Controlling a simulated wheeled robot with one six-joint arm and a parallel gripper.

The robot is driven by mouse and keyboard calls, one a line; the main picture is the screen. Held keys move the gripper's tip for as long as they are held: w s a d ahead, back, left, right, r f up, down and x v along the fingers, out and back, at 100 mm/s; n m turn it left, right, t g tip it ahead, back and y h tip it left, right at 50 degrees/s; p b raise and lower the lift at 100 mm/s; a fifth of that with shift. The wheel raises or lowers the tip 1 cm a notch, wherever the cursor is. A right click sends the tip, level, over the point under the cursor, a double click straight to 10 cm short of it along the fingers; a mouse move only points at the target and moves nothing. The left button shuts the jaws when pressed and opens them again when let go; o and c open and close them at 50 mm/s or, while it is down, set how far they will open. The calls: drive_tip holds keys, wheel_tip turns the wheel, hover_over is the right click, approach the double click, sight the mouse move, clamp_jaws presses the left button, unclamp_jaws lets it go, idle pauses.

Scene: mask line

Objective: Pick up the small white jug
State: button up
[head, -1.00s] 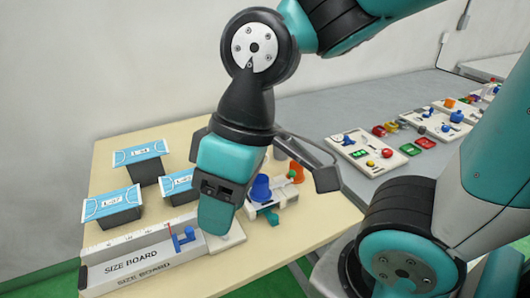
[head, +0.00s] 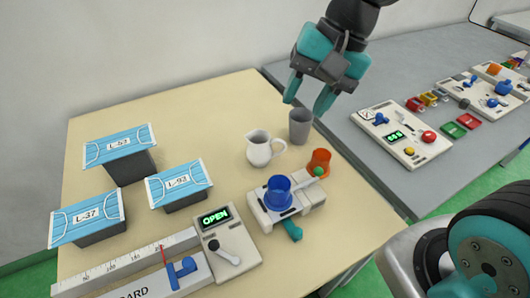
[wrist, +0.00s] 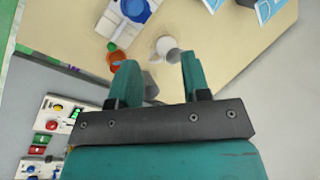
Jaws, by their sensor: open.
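The small white jug (head: 264,149) stands upright on the beige table in the head view, its handle on the right. In the wrist view the jug (wrist: 164,45) shows beyond the fingertips, partly behind one finger. My gripper (head: 307,103) is open and empty, above and to the right of the jug, over a grey cup (head: 300,126). The fingers also show in the wrist view (wrist: 158,62), spread apart, with the grey cup (wrist: 149,85) partly hidden between them.
Boxes with blue masks (head: 120,145) are at left. A size board (head: 140,268) and a panel reading OPEN (head: 228,241) lie at the front.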

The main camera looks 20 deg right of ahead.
drive_tip(key=w+d+f+m+b, duration=0.2)
drive_tip(key=w+d+f+m, duration=0.25)
drive_tip(key=w+m, duration=0.3)
drive_tip(key=m, duration=0.9)
approach(281, 142)
drive_tip(key=shift+m+t, duration=0.25)
drive_tip(key=shift+t, duration=0.15)
drive_tip(key=p+x, duration=0.1)
drive_tip(key=x, duration=0.9)
drive_tip(key=shift+s+d+f, duration=0.15)
drive_tip(key=shift+f, duration=0.15)
clamp_jaws()
